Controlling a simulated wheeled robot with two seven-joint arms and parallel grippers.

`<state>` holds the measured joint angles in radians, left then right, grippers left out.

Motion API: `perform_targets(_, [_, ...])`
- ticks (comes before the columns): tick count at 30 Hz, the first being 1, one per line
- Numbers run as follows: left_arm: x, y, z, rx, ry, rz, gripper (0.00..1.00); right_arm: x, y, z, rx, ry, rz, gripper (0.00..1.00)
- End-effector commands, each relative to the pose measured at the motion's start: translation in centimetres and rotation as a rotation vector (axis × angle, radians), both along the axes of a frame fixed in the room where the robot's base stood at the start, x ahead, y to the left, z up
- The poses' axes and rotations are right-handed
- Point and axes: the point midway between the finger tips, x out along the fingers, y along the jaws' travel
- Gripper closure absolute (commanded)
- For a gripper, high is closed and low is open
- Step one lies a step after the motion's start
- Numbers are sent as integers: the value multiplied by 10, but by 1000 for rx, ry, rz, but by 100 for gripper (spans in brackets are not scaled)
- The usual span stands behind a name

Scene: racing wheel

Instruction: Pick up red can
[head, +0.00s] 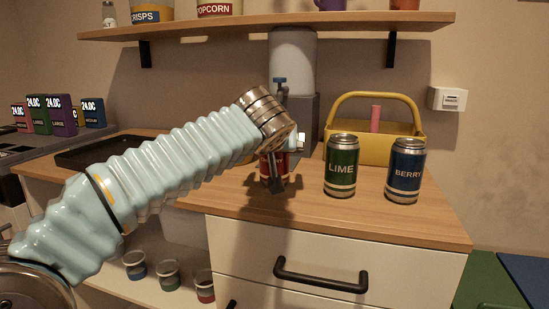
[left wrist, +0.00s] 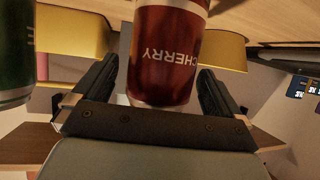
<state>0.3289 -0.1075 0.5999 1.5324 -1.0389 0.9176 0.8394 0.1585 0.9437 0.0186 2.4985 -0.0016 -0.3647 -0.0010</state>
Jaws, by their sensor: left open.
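The red can (head: 268,171) stands on the wooden counter in the head view, mostly hidden behind my left gripper (head: 278,185). In the left wrist view the red can (left wrist: 168,52) reads CHERRY and sits between the two dark fingers of my left gripper (left wrist: 165,85). The fingers are open, with a visible gap on each side of the can. My left arm reaches in from the left. My right gripper is not in view.
A green LIME can (head: 341,166) and a blue BERRY can (head: 405,171) stand to the right. A yellow basket (head: 397,144) is behind them, and a grey dispenser (head: 293,62) stands at the back. A shelf (head: 270,25) runs above; a black tray (head: 105,151) lies left.

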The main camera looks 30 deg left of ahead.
Motion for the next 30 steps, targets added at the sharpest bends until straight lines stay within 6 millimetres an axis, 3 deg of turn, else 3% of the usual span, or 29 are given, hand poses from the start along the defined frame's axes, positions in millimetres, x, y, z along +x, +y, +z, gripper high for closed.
perform_targets(8, [5, 2, -2, -1, -1, 0, 1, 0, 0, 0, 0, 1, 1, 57])
perform_targets(22, [4, 2, -2, -1, -1, 0, 71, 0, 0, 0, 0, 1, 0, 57])
perform_targets(30, [4, 2, 0, 0, -3, -1, 72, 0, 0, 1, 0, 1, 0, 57])
